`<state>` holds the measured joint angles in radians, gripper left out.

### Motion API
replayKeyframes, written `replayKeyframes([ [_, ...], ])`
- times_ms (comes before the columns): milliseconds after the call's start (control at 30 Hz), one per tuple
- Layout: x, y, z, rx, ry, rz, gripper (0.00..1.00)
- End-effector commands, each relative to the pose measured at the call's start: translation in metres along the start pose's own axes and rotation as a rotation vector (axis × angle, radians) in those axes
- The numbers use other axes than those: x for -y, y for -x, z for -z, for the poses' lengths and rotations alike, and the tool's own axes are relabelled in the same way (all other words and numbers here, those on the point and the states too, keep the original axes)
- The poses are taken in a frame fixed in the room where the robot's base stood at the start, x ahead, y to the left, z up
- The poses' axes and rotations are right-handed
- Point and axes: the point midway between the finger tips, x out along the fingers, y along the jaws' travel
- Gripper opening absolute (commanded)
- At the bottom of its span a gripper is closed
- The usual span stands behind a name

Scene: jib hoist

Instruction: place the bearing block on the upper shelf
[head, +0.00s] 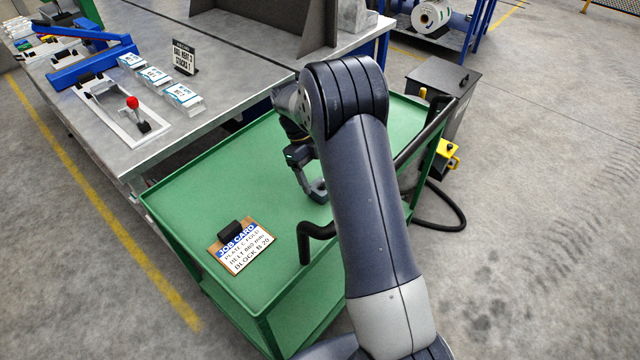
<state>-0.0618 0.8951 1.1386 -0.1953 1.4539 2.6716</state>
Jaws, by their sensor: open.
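I cannot make out a bearing block for certain in the head view. My gripper (314,188) hangs over the green top of a cart (190,195), partly behind my arm. Its jaws are open and I see nothing held in them. Whether it touches the cart top is not clear. The cart's top is an upper tray, and part of a lower green shelf (318,325) shows beneath it. A job card (240,248) on a brown clipboard lies on the upper tray; its last line reads as a block number. My arm hides the cart's right part.
A grey workbench (205,108) with a red-knobbed lever (133,103), small labelled packs (155,75), a sign (184,57) and blue bars (92,68) stands left. A dark cabinet (440,78) and black hose (448,203) are right of the cart. Floor at right is clear.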

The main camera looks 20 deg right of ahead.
Motion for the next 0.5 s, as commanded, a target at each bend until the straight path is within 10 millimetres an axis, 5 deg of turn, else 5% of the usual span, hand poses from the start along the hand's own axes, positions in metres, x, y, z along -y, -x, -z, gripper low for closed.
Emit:
replayKeyframes([
  [233, 0.000, 0.055, -0.001, 0.004, 0.001, 0.002, 0.71],
  [500, 0.000, 0.083, 0.000, 0.001, 0.000, 0.000, 0.71],
])
